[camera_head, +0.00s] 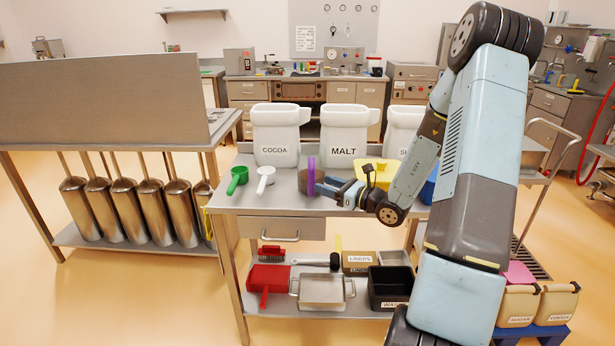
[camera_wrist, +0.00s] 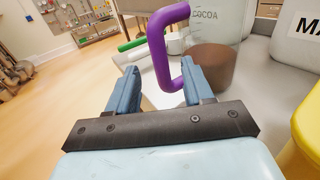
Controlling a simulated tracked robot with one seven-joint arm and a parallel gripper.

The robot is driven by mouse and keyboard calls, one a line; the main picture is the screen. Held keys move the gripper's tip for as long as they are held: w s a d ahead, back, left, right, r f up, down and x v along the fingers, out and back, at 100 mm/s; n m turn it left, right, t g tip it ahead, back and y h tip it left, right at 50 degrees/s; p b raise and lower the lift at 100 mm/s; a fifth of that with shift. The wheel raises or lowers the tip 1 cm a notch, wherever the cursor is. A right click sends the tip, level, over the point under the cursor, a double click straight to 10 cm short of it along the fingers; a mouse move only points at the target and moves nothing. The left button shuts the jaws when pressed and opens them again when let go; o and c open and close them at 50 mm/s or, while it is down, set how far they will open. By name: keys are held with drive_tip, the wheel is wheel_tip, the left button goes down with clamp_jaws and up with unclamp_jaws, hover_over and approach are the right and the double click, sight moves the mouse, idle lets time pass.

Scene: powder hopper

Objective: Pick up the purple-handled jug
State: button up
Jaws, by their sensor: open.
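The jug (camera_wrist: 213,68) is clear with brown contents and a purple handle (camera_wrist: 160,50). It stands on the steel table in front of the COCOA and MALT bins; the purple handle also shows in the head view (camera_head: 311,176). My gripper (camera_wrist: 157,82) is open, its two blue fingers spread apart with the lower part of the handle appearing between or just beyond their tips. I cannot tell whether the fingers touch it. In the head view my gripper (camera_head: 335,188) reaches in from the right, and its fingers partly overlap the jug.
White bins labelled COCOA (camera_head: 275,135) and MALT (camera_head: 345,135) stand behind. A green scoop (camera_head: 237,179) and a white scoop (camera_head: 265,178) lie to the left. A yellow container (camera_head: 378,172) stands close on the right. The table's front edge is bare.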

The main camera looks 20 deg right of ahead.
sight(311, 179)
drive_tip(key=shift+x, duration=3.25)
drive_tip(key=shift+d, duration=0.1)
clamp_jaws()
